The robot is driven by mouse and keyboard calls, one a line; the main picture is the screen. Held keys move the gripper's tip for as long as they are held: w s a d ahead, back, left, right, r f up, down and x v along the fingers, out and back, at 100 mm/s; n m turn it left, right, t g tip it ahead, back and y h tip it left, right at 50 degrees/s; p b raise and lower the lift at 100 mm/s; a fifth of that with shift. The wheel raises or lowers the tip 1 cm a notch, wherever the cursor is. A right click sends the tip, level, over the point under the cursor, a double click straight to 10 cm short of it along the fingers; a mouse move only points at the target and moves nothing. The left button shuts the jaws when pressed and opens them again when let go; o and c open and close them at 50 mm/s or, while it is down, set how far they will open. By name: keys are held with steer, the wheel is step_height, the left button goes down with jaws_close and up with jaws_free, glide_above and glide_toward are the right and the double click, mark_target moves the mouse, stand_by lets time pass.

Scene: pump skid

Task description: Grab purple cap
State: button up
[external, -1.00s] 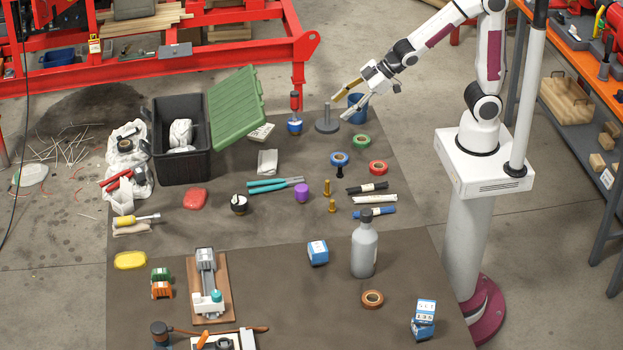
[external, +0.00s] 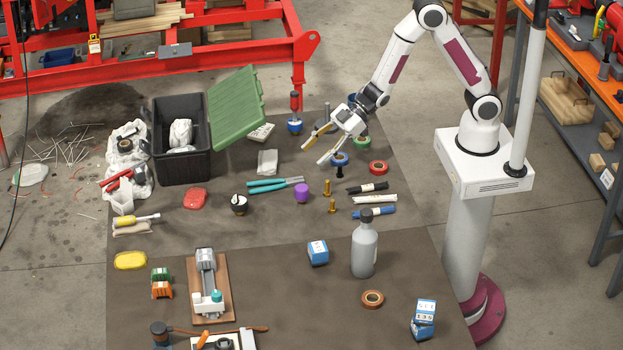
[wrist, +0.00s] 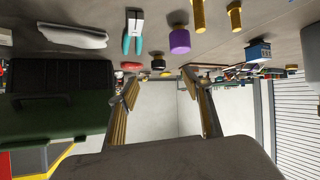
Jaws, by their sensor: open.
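The purple cap (external: 302,192) stands on the dark mat, right of the teal-handled pliers (external: 275,185) and left of two brass bolts (external: 327,188). It also shows in the wrist view as a purple cylinder (wrist: 180,41), near the top, above the fingers in the picture. My gripper (external: 312,153) is open and empty. It is in the air above the mat, behind and slightly right of the cap, apart from it. In the wrist view both fingers (wrist: 160,100) are spread with nothing between them.
A blue tape roll (external: 340,158) lies close to my gripper, with green and red rolls (external: 378,167) near it. Markers (external: 374,199) and a grey bottle (external: 364,248) are at the right. A black crate (external: 181,165) with a green lid stands at the left. The mat just in front of the cap is clear.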

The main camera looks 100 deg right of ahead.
mark_target(305, 186)
steer(key=a+f, duration=0.1)
steer(key=a+f+y, duration=0.1)
steer(key=f, duration=0.1)
steer(key=a+f+y, duration=0.1)
steer(key=shift+w+f+n, duration=0.1)
steer(key=shift+f+n, duration=0.05)
steer(key=shift+n, duration=0.15)
steer(key=shift+a+f+y, duration=0.4)
steer(key=shift+a+f, duration=0.15)
steer(key=shift+x, duration=1.25)
steer(key=shift+d+x, duration=0.25)
steer(key=shift+x, duration=2.45)
steer(key=shift+d+r, duration=0.1)
